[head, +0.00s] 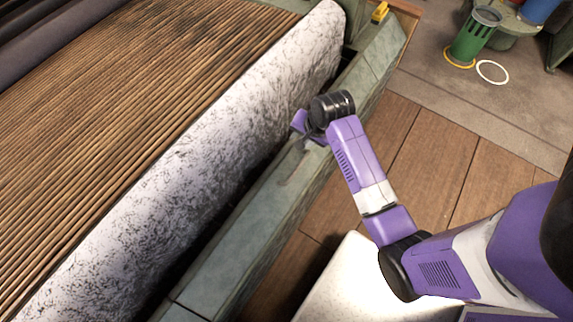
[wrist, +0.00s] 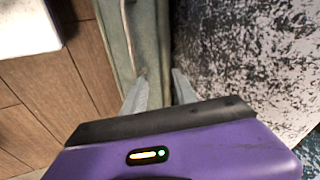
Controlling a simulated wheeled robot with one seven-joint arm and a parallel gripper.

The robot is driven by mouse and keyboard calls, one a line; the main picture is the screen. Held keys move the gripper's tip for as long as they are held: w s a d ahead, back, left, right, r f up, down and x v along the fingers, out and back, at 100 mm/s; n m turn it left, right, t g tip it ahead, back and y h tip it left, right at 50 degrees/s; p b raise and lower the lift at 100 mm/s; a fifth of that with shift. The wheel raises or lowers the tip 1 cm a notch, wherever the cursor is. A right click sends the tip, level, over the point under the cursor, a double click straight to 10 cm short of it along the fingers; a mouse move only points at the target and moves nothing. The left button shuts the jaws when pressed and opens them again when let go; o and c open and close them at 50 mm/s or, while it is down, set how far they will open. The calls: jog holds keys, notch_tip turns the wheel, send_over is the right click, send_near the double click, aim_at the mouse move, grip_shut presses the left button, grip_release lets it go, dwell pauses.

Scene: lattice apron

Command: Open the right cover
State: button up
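A long grey-green cover panel (head: 232,245) runs diagonally beside the speckled roller, and it looks closed. A thin bar handle (head: 293,163) lies along its top face. My gripper (head: 303,136) is over the panel, at the far end of this handle; its fingers are mostly hidden by the wrist in the head view. In the wrist view my gripper (wrist: 160,84) has its two grey fingers apart with nothing visible held between them. The handle (wrist: 130,36) runs down towards the left fingertip. I cannot tell whether they touch.
The white speckled roller (head: 190,150) lies close beside the panel, with a dark gap between. A brown slatted apron (head: 110,95) lies beyond it. The wooden floor (head: 425,150) is clear. A green bin (head: 472,38) and white ring (head: 492,72) are at the upper right.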

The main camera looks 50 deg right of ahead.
aim_at(300, 166)
jog(key=shift+m+g+y, duration=0.5)
jog(key=shift+m+g, duration=0.3)
jog(key=shift+g, duration=0.1)
jog(key=a+f, duration=0.1)
jog(key=f, duration=0.2)
jog(key=s+a+f, duration=0.1)
jog(key=f, duration=0.2)
jog(key=s+f, duration=0.1)
jog(key=f, duration=0.2)
jog(key=shift+s+a+f, duration=0.1)
jog(key=shift+a+f, duration=0.15)
jog(key=shift+a, duration=0.15)
grip_shut()
